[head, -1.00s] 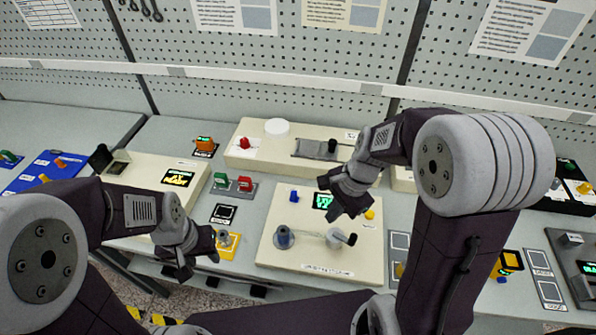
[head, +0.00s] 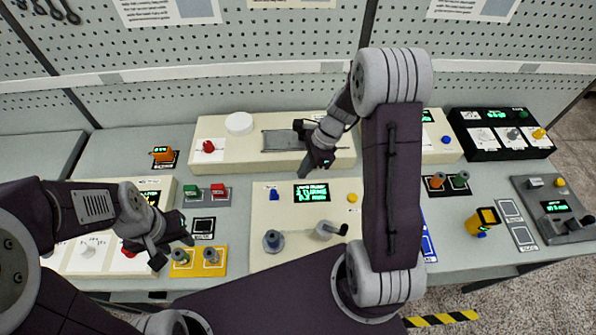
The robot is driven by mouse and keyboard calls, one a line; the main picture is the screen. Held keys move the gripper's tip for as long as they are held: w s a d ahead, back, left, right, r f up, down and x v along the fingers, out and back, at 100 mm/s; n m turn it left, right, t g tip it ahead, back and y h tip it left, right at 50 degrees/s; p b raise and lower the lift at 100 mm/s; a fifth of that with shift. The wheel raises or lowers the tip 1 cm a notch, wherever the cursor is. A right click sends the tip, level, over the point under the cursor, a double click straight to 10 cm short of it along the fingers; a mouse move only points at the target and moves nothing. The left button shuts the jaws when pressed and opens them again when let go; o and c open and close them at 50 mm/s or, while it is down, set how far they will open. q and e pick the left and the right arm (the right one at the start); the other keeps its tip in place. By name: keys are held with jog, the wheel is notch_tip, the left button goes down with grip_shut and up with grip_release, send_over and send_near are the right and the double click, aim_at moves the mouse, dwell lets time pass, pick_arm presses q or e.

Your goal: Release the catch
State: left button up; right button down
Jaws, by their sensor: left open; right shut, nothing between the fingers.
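I cannot tell for certain which part is the catch. The long cream box (head: 238,151) at the back has a red knob (head: 208,147), a white disc (head: 239,123) and a grey slide plate (head: 277,141). A black part shows at the plate's right end, partly behind my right arm. My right gripper (head: 306,170) is shut and empty, pointing down at the box's front edge. I cannot tell whether it touches. My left gripper (head: 173,252) is open and empty near the yellow base (head: 212,270), which has two grey-topped posts.
The cream winding panel (head: 265,215) in front carries a blue-grey spindle (head: 273,241), a crank (head: 331,229), a blue button (head: 274,194), a lit display (head: 312,193) and a yellow knob (head: 352,198). Green and red switches (head: 206,193) stand left of it. My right arm hides its right side.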

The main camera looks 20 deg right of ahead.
aim_at(274, 190)
jog(key=x, duration=0.7)
jog(key=shift+s, duration=0.35)
jog(key=a, duration=0.1)
jog(key=a+p, duration=0.1)
jog(key=shift+w+a+r, duration=0.15)
jog(key=shift+w+a, duration=0.25)
jog(key=shift+a, duration=0.35)
pick_arm(q)
jog(key=shift+s+d+r, duration=0.1)
jog(key=shift+s+r, duration=0.3)
jog(key=shift+r, duration=0.2)
pick_arm(e)
jog(key=shift+a, duration=0.15)
pick_arm(q)
jog(key=shift+w, duration=0.1)
pick_arm(e)
jog(key=shift+w+a, duration=0.15)
jog(key=shift+a, duration=0.15)
jog(key=a, duration=0.2)
jog(key=shift+w+a+p, duration=0.3)
jog(key=shift+a+p, duration=0.05)
pick_arm(q)
jog(key=shift+d+r, duration=0.2)
jog(key=shift+r, duration=0.1)
pick_arm(e)
jog(key=shift+d, duration=0.15)
